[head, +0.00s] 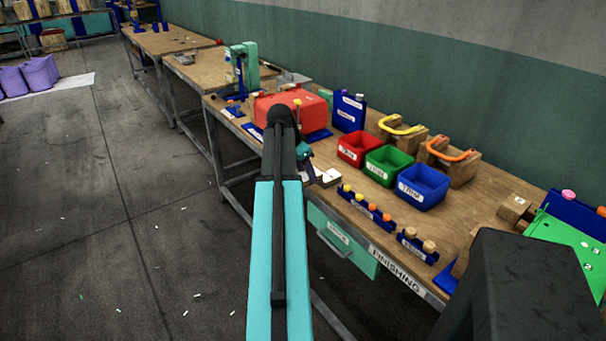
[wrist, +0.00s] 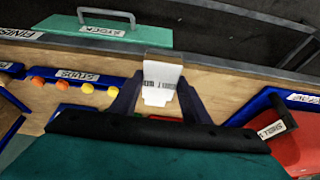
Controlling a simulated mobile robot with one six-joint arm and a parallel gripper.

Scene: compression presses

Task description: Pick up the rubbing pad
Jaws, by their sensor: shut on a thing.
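The rubbing pad (wrist: 163,68) is a small pale block with a tan end and a white, printed face. In the wrist view it sits between the two dark fingers of my gripper (wrist: 159,84), which are shut on it. In the head view my gripper (head: 312,174) is at the front edge of the finishing bench, and a white block (head: 330,177), apparently the pad, shows beside it. My arm hides part of this area. I cannot tell whether the pad touches the bench top.
The bench (head: 455,215) holds a stud rack (head: 366,206), red (head: 360,149), green (head: 387,166) and blue (head: 423,187) bins, and a red case (head: 290,108). A green drawer (head: 343,240) is under the front edge. The floor (head: 150,220) at left is mostly open.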

